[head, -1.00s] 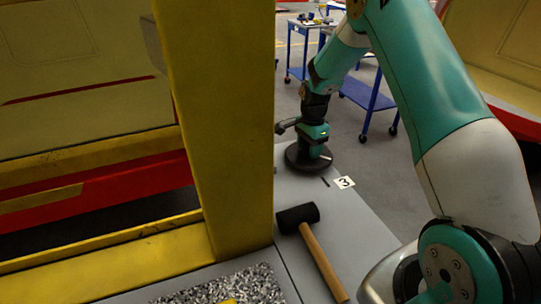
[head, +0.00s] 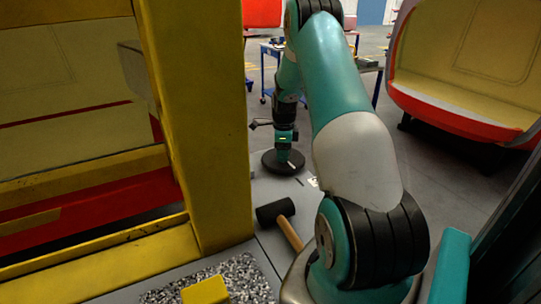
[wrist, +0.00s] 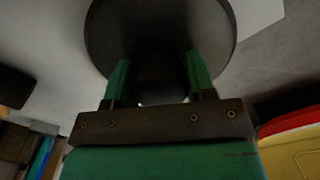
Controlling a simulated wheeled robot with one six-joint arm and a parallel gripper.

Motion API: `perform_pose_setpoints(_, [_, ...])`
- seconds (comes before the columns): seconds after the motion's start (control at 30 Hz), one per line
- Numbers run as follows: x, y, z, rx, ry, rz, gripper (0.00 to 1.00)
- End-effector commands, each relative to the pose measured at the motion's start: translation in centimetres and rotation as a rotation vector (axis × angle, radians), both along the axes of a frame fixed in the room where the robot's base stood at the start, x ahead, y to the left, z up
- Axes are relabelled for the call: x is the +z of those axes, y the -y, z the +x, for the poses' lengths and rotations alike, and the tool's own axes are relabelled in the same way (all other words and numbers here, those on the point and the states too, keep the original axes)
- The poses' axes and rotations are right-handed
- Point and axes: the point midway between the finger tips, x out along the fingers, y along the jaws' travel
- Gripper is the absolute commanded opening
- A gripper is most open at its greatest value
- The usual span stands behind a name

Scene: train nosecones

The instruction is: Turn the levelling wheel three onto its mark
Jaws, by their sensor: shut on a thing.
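Levelling wheel three, a dark round disc (head: 272,167), lies flat on the grey surface beyond the mallet in the head view. It fills the top of the wrist view (wrist: 107,35). My gripper (head: 285,158) points down at its middle. In the wrist view my gripper's two green fingers (wrist: 158,78) are closed on the dark raised hub at the wheel's centre. A short pale line shows on the wheel near the gripper. A small dark mark (head: 297,182) is on the surface just outside the rim. The white number label (head: 313,182) beside it is partly hidden by my arm.
A black-headed mallet (head: 275,211) with a wooden handle lies on the near surface. A yellow post (head: 198,120) stands close on the left. A yellow block (head: 205,291) rests on a speckled mat (head: 255,280). A red-and-yellow nosecone (head: 465,70) stands at the right.

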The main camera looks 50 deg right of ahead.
Motion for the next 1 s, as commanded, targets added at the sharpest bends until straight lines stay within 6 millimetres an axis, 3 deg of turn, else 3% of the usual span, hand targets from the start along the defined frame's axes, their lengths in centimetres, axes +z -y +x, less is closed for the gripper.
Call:
perform_pose_setpoints(0.53, [0.18,0.79,-0.22,-0.038,0.005,-0.01,0.07])
perform_pose_setpoints(0.57, [0.19,0.8,-0.2,-0.037,0.006,-0.011,0.55])
perform_pose_setpoints(0.63, [0.17,0.74,-0.19,-0.036,0.006,-0.009,0.71])
perform_pose_setpoints(0.67, [0.16,0.71,-0.18,-0.036,0.005,-0.009,0.76])
perform_pose_setpoints(1.0, [0.46,0.48,-0.08,-0.031,0.005,-0.005,0.76])
